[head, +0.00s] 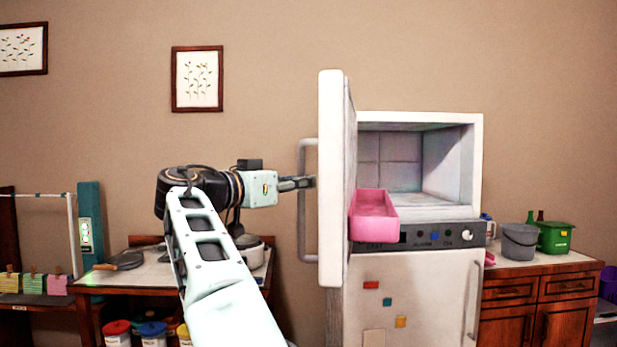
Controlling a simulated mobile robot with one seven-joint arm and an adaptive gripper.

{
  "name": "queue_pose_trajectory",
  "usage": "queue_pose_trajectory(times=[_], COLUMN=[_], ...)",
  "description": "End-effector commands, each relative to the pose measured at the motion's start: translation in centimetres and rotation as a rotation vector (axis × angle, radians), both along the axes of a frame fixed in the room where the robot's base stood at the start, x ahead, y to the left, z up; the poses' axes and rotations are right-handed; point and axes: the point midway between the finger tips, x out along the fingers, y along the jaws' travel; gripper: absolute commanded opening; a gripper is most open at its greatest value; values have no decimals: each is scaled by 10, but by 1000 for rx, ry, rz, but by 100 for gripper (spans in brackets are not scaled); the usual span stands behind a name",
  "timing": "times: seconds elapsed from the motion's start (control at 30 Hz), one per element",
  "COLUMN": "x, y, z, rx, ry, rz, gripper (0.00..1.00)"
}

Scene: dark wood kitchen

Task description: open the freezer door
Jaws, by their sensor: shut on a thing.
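The freezer door (332,230) stands wide open, swung to the left and seen nearly edge-on. Its grey bar handle (302,225) runs vertically on the left side of the door. My gripper (308,182) reaches in from the left and is shut on the handle at its upper part. The freezer compartment (440,165) is exposed, with grey inner walls. A pink bin (374,216) sits at the door's inner side, in front of the compartment's lower left. The parts of the fingers around the handle are small and hard to make out.
Below is the lower fridge door (430,300) with colored magnets and a control panel (450,235). A right counter (540,262) holds a grey bucket (519,242) and a green bin (555,238). A left table (140,275) holds a pan (125,260) and a pot (250,252).

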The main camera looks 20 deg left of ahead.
Motion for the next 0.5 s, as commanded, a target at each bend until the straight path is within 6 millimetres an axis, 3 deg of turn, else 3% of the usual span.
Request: queue_pose_trajectory(times=[0.03,0.33,0.37,0.5], x=[-3,-3,-3,-3], y=[5,5,5,4], z=[-8,-8,-8,-6], rx=[1,1,1,1], ry=[14,14,14,10], rz=[3,4,4,3], gripper=[0,0,14,29])
